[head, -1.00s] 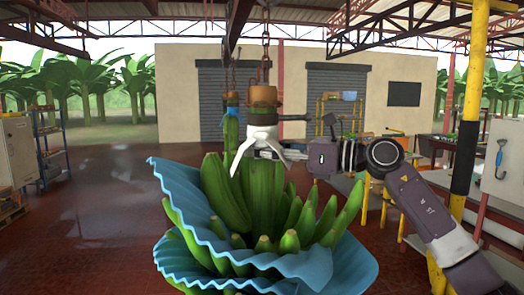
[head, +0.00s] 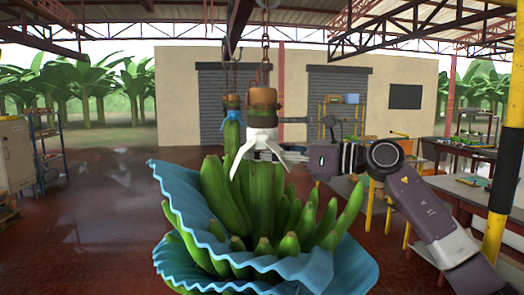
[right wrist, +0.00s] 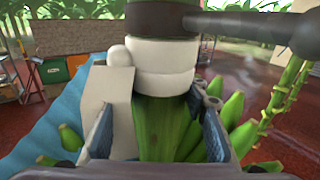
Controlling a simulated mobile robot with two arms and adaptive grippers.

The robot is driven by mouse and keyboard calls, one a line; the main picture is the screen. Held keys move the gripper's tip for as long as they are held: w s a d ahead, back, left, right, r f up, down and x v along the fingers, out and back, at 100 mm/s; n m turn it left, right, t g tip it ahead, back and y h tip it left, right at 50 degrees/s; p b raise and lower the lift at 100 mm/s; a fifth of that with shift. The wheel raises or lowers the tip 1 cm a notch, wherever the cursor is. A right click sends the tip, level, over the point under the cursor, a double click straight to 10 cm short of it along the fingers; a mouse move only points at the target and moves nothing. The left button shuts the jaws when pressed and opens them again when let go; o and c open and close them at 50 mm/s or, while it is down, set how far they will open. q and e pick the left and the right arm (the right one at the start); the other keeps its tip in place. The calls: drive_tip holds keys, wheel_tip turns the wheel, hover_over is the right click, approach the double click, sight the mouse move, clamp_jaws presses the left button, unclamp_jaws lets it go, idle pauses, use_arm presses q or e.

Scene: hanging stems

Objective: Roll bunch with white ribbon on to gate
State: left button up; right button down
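The bunch with the white ribbon (head: 262,136) is a large green banana bunch hanging upright by a chain (head: 265,45) from an overhead rail (head: 238,20). Blue wavy sheets (head: 185,205) spread around its fruit. My right gripper (head: 270,153) is at the stem just below the ribbon. In the right wrist view its fingers (right wrist: 155,130) stand on both sides of the stem, and the white ribbon (right wrist: 160,68) shows above them. A ribbon tail lies along the left finger. My left gripper is not in view. I cannot make out a gate on the rail.
Another stem with a blue ribbon (head: 231,116) hangs close behind, mostly hidden. A yellow and black post (head: 505,180) stands at right near my arm. Tables (head: 470,185) stand at right, a cabinet (head: 14,150) and shelf at left. Left floor is open.

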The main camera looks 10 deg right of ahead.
drive_tip(key=c, duration=1.5)
unclamp_jaws()
drive_tip(key=shift+f, duration=0.2)
drive_tip(key=o, duration=0.4)
drive_tip(key=shift+w, duration=0.45)
drive_tip(key=shift+c, duration=0.2)
drive_tip(key=shift+s+d+r, duration=0.15)
drive_tip(key=shift+s, duration=0.15)
drive_tip(key=v, duration=0.7)
drive_tip(key=shift+d, duration=0.2)
drive_tip(key=shift+a, duration=0.1)
drive_tip(key=shift+w, duration=0.1)
